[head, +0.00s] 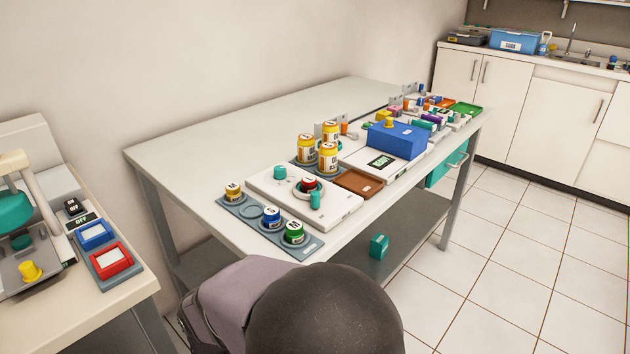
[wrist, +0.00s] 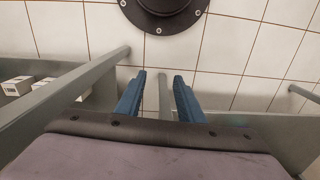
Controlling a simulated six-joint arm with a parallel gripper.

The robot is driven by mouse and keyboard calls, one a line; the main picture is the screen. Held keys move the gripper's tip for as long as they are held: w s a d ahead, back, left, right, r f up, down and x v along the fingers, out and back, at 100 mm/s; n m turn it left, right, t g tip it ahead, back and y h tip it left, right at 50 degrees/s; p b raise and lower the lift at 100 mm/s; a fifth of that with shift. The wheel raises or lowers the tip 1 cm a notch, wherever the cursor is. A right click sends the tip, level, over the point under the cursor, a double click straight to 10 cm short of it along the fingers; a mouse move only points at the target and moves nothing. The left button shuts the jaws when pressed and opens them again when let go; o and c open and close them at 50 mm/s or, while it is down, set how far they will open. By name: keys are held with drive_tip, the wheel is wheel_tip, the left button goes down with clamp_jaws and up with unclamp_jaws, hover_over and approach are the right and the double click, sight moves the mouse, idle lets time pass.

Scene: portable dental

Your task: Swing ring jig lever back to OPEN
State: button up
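A white block (head: 333,211) near the front end of the long table carries a pale round ring (head: 298,193) with a red-topped piece (head: 309,183) in it. A teal knob (head: 280,172) and a teal upright peg (head: 315,200) stand beside the ring. This looks like the ring jig; I cannot make out which part is the lever or any OPEN mark. My gripper (wrist: 159,92) shows in the wrist view with its two blue fingers apart and nothing between them. It points at the floor beside grey table legs, away from the jig. The head view shows only my dark arm link, not the fingers.
A grey tray (head: 254,226) with yellow, blue and green lidded jars sits before the jig. Yellow jars (head: 328,157), a brown tray (head: 359,182) and a blue box (head: 397,140) stand behind it. A second bench (head: 90,307) is at left. The table's back left is clear.

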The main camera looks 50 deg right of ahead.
sight(315, 193)
drive_tip(key=w+d+r+m+y+p, duration=0.1)
drive_tip(key=d+r+p, duration=0.4)
drive_tip(key=r+p, duration=0.5)
drive_tip(key=w+d+r+m+y+p, duration=0.1)
drive_tip(key=w+d+r+m+p, duration=0.3)
drive_tip(key=r+p, duration=0.6)
drive_tip(key=w+d+r+m+y+p, duration=0.2)
drive_tip(key=w+d+r+m+p, duration=0.1)
drive_tip(key=d+r+p, duration=0.5)
wheel_tip(315, 193, up, 2)
drive_tip(key=shift+r+m+p, duration=0.1)
drive_tip(key=shift+m+p, duration=0.2)
drive_tip(key=shift+p, duration=1.35)
drive_tip(key=d+r+h+p, duration=0.1)
drive_tip(key=d, duration=0.3)
drive_tip(key=d+r+h+p, duration=0.1)
drive_tip(key=d+r+p, duration=0.1)
drive_tip(key=d, duration=0.3)
drive_tip(key=d+r+h+p, duration=0.1)
drive_tip(key=d+h, duration=0.1)
drive_tip(key=d, duration=0.3)
drive_tip(key=shift+s+d+r+m, duration=0.1)
drive_tip(key=shift+d+r+m, duration=0.15)
drive_tip(key=shift+r+m, duration=0.15)
drive_tip(key=shift+f+p, duration=1.1)
drive_tip(key=shift+f, duration=2.65)
clamp_jaws()
